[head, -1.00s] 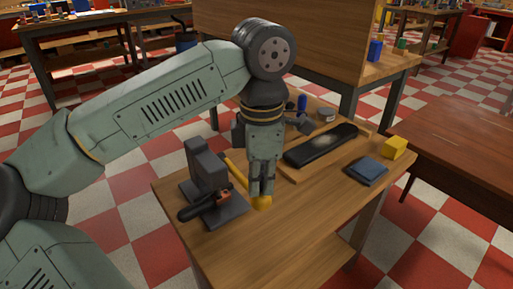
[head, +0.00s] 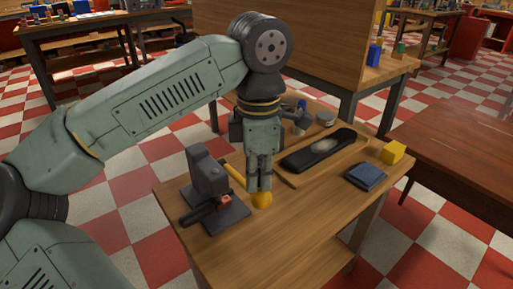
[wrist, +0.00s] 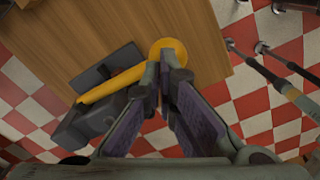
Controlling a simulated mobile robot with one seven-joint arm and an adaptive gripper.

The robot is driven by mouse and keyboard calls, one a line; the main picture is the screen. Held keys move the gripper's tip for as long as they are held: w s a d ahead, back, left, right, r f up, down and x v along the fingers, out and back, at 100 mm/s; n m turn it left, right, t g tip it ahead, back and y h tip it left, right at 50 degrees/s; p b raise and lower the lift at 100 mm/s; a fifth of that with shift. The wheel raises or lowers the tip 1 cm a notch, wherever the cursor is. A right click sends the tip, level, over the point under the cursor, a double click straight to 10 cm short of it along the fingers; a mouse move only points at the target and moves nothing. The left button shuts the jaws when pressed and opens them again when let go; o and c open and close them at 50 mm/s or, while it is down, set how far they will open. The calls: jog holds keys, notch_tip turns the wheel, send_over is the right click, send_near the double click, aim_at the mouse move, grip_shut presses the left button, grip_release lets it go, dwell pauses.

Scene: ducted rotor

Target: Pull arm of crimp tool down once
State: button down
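The crimp tool is a dark grey block (head: 205,170) on a flat base plate (head: 232,218), near the table's left edge. Its yellow arm (head: 232,175) ends in a round yellow knob (head: 262,201). In the wrist view the arm (wrist: 115,84) runs from the dark body at the left to the knob (wrist: 160,43). My gripper (head: 260,188) points down with its fingertips right at the knob. In the wrist view the fingertips (wrist: 167,66) are close together and overlap the knob's near edge. They look shut with nothing between them; contact is hard to tell.
The table's front right is clear. A brown table (head: 455,150) stands at right.

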notch_tip(320, 180, up, 9)
jog(key=w+a+p, duration=0.1)
jog(key=p, duration=0.6)
jog(key=shift+w+r, duration=0.2)
jog(key=shift+w, duration=0.05)
dwell(0.3)
notch_tip(320, 180, up, 6)
jog(key=p, duration=0.4)
dwell(0.6)
